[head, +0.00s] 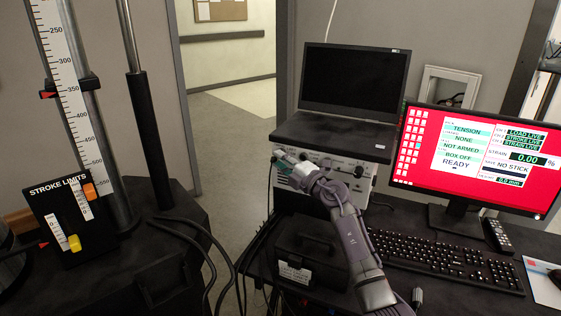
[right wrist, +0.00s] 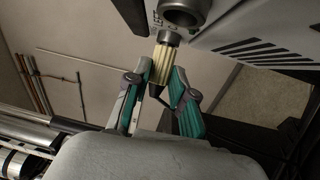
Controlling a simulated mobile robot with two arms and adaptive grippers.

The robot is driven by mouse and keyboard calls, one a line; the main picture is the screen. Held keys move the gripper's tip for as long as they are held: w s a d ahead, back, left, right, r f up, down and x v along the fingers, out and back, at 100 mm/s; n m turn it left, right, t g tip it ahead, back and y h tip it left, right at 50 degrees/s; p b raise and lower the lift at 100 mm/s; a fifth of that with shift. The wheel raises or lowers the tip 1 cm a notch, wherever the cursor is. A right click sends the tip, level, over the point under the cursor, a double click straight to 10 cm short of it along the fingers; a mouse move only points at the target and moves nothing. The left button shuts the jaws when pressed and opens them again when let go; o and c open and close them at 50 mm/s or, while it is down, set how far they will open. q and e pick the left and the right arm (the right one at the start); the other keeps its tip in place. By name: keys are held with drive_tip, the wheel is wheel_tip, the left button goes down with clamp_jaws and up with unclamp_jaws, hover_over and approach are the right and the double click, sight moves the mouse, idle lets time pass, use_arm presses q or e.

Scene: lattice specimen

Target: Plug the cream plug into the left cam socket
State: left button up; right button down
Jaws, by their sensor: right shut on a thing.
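In the right wrist view the cream plug (right wrist: 165,58) is ribbed, with a grey metal end pointing up at a round dark socket (right wrist: 183,14). Part of a "LEFT" label shows beside this left cam socket. The metal end overlaps the socket's lower edge in the picture; I cannot tell whether it touches or enters. My right gripper (right wrist: 162,73) is shut on the plug, its teal-padded fingers on either side. In the head view my right gripper (head: 283,163) is at the front of the light grey box, and hides the plug and socket there. My left gripper is not in view.
The grey box (head: 358,172) stands under an open laptop (head: 355,80). A red-screened monitor (head: 475,155) and keyboard (head: 440,260) are at the right. A black case (head: 305,255) sits below my right arm. Cables hang at the desk's left edge. A stroke-limits panel (head: 65,220) is far left.

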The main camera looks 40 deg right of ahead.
drive_tip(key=shift+d+r, duration=0.25)
drive_tip(key=shift+r, duration=0.05)
drive_tip(key=c, duration=1.4)
unclamp_jaws()
drive_tip(key=o, duration=0.5)
drive_tip(key=shift+d+f, duration=0.15)
drive_tip(key=o, duration=0.5)
drive_tip(key=shift+a+f, duration=0.15)
drive_tip(key=shift+a, duration=0.1)
drive_tip(key=shift+s, duration=0.1)
